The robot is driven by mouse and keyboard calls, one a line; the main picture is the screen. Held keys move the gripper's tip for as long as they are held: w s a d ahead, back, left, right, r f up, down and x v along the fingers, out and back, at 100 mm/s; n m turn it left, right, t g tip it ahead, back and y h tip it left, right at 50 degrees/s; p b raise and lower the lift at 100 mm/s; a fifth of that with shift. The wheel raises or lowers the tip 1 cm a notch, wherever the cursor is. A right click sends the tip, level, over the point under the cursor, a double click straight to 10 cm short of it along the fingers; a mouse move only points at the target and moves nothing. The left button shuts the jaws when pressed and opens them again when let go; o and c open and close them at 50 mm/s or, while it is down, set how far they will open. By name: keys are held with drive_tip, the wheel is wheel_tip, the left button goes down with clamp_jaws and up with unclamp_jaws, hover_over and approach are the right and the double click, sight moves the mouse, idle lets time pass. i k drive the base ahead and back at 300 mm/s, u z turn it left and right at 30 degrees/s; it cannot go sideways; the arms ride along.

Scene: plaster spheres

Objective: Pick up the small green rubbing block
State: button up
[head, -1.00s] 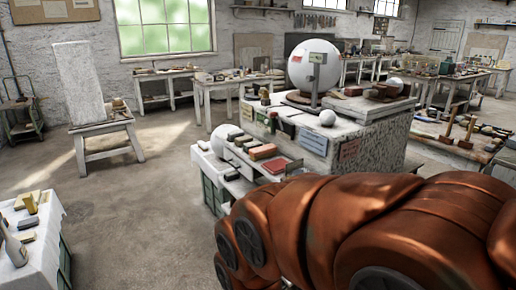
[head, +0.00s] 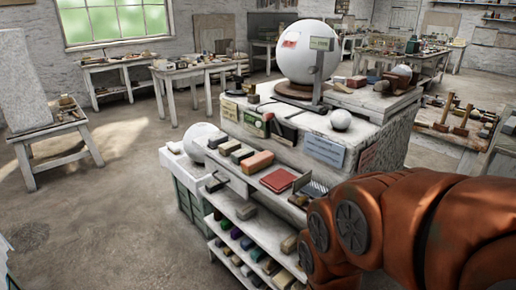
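I cannot make out the small green rubbing block for certain. A row of small coloured blocks (head: 247,243) sits on a lower shelf of the white stepped stand, some purple, dark or greenish, too small to tell apart. On the ledge above lie several larger blocks, among them an orange-brown one (head: 257,161) and darker ones (head: 229,148). My orange arm fills the lower right and covers the stand's right front. My gripper is not visible in this view.
A big white sphere (head: 307,52) stands on top of the stand, with a small white ball (head: 341,120) near the top's front edge. Another white sphere (head: 203,140) sits at the stand's left. A red flat piece (head: 279,180) lies on the ledge. The floor (head: 120,200) to the left is clear.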

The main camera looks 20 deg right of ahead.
sight(236, 157)
drive_tip(key=u, duration=0.1)
drive_tip(key=i, duration=0.65)
drive_tip(key=u, duration=0.8)
drive_tip(key=i, duration=0.5)
drive_tip(key=u, duration=0.5)
